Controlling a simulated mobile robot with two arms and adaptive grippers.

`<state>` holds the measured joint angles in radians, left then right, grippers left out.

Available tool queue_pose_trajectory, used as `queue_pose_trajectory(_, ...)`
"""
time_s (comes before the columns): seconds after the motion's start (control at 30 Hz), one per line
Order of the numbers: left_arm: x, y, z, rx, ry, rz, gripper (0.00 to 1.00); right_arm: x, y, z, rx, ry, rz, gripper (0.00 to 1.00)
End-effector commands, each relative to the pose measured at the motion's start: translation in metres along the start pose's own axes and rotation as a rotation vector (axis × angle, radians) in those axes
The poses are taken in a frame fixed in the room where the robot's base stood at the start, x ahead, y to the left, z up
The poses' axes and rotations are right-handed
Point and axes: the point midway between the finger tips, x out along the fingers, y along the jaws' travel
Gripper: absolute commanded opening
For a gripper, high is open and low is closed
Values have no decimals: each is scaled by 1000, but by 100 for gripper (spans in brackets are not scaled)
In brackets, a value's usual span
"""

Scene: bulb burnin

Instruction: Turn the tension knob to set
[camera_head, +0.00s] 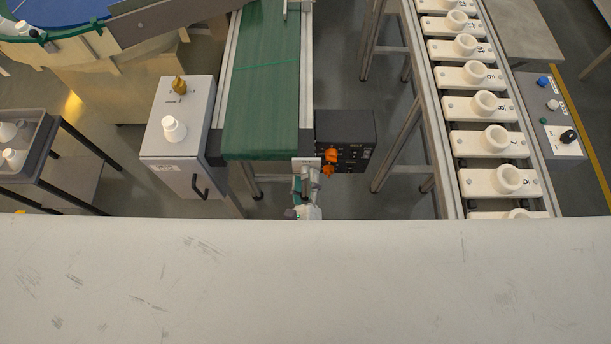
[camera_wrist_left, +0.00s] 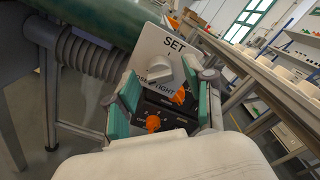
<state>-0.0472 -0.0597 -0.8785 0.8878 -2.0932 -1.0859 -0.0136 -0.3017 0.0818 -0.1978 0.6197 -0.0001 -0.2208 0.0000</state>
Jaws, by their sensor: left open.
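The tension knob (camera_wrist_left: 162,68) is a pale grey knob on a white plate (camera_wrist_left: 174,43) marked SET, with LOOSE and TIGHT lettering partly hidden below it. The plate also shows at the near end of the green belt in the head view (camera_head: 305,162). My left gripper (camera_head: 307,188) is just below the plate in the head view. In the left wrist view my left gripper (camera_wrist_left: 167,92) is open, its teal-padded fingers apart, with the knob just beyond and between the tips. I cannot tell whether a finger touches it. My right gripper is not in view.
A black control box (camera_head: 357,130) with orange knobs (camera_head: 329,155) stands right beside the plate. The green conveyor (camera_head: 262,90) runs back from it. A grey cabinet (camera_head: 180,145) stands left, and a roller line with white sockets (camera_head: 490,139) right. A pale surface of mine fills the foreground.

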Motion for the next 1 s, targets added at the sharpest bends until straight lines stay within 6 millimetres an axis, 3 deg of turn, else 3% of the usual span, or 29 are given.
queue_pose_trajectory(0.37, 6, 0, 0, -1, 0, 0, 53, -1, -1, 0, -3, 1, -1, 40)
queue_pose_trajectory(0.7, 6, 0, 0, -1, 0, 1, 0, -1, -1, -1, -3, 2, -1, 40)
queue_pose_trajectory(1.0, 6, 0, 0, 25, 1, 1, 0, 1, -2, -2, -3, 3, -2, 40)
